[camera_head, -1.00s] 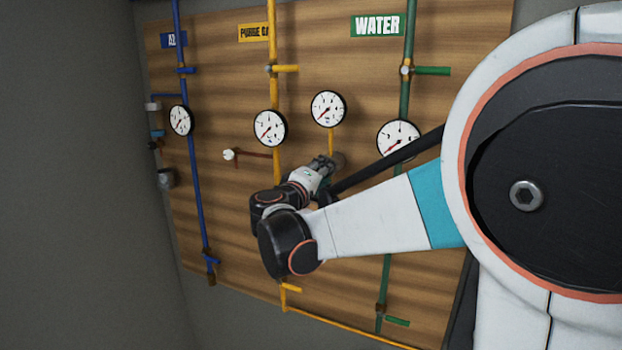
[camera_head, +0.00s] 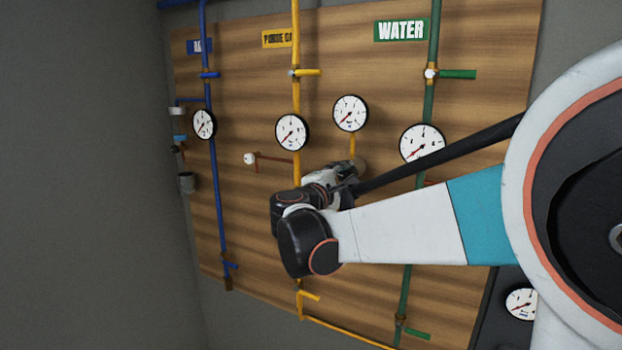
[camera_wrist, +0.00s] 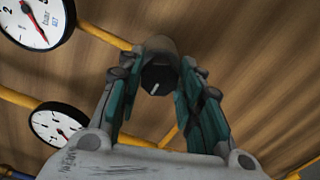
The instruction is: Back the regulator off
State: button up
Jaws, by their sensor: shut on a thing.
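The regulator knob (camera_wrist: 158,78) is dark and faceted with a pale mark on its face. It sits at the end of a brownish round body, between the fingers of my gripper (camera_wrist: 158,92) in the wrist view. My gripper is shut on the knob with its teal pads on both sides. In the head view, my gripper (camera_head: 346,173) is at the board below the upper purge gas gauge (camera_head: 350,113), and my own wrist mostly hides the knob. That gauge's red needle points to the lower left.
The wooden board (camera_head: 255,215) carries blue, yellow and green pipes with handles. Another gauge (camera_head: 292,132) is on the yellow pipe, and a water gauge (camera_head: 422,144) is to the right. A red-brown lever with a white end (camera_head: 250,158) sticks out left of my gripper.

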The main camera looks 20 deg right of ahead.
dwell(0.4)
jog(key=o, duration=1.1)
jog(key=shift+a, duration=0.1)
jog(key=v, duration=1.2)
jog(key=shift+s, duration=0.1)
jog(key=shift+f, duration=0.1)
